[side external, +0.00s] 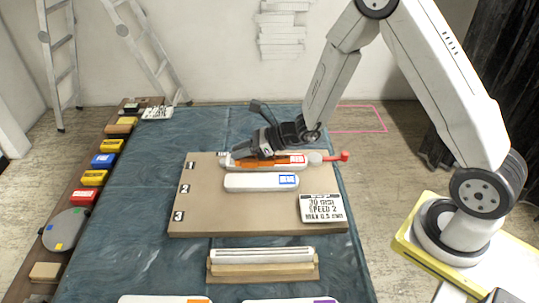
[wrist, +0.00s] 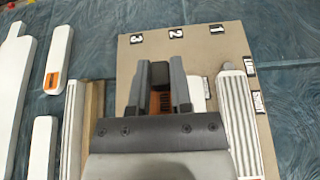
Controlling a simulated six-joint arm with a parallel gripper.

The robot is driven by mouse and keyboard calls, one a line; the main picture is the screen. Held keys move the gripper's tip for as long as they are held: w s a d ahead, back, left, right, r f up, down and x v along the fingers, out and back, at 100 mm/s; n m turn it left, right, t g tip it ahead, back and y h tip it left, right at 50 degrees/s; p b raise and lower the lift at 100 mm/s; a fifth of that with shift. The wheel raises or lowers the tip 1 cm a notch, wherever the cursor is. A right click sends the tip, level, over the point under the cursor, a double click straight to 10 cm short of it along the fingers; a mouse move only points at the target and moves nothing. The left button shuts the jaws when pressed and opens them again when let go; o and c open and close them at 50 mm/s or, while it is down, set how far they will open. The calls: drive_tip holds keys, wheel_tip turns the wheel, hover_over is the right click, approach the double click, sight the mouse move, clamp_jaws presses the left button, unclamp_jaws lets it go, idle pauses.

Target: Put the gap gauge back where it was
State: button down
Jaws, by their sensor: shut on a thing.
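My gripper (side external: 240,158) is low over the row marked 1 on the brown board (side external: 195,215). In the wrist view its fingers (wrist: 160,88) are shut on a dark block (wrist: 159,74), with an orange-brown patch (wrist: 160,102) seen between them. Whether this block is the gap gauge I cannot tell. A white bar with a red label (side external: 297,161) and orange along its side lies under and beside the fingers. A red-handled piece (side external: 340,157) sticks out at that bar's right end. A white bar with a blue label (side external: 262,182) lies in front. The fingertip contact is partly hidden.
A label card (side external: 321,208) lies on the board's right. A ribbed white bar on a wooden stand (side external: 262,265) is in front. Several coloured boxes (side external: 103,160) and a grey oval piece (side external: 68,230) line the left edge. Blue cloth (side external: 140,215) is clear left of the board.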

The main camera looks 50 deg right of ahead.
drive_tip(key=s+a+n+g+y, duration=0.1)
drive_tip(key=s+a+n+g, duration=0.1)
drive_tip(key=s, duration=0.7)
drive_tip(key=s+a+n+g+y, duration=0.2)
drive_tip(key=s+a, duration=0.2)
drive_tip(key=s, duration=0.6)
drive_tip(key=shift+r+n+g, duration=0.15)
drive_tip(key=shift+n+g, duration=0.15)
drive_tip(key=shift+n, duration=0.1)
drive_tip(key=w+a+f, duration=0.1)
drive_tip(key=w+f, duration=0.2)
drive_tip(key=w, duration=0.1)
drive_tip(key=w+a+f, duration=0.2)
drive_tip(key=w+f, duration=0.1)
drive_tip(key=w, duration=0.1)
drive_tip(key=w+a+f, duration=0.1)
drive_tip(key=w+f, duration=0.2)
drive_tip(key=w, duration=0.1)
drive_tip(key=shift+w+a+f, duration=0.15)
drive_tip(key=shift+w+a, duration=0.05)
drive_tip(key=shift+w, duration=0.1)
drive_tip(key=shift+w+a+f, duration=0.1)
drive_tip(key=shift+w+f, duration=0.15)
drive_tip(key=shift+f, duration=1.6)
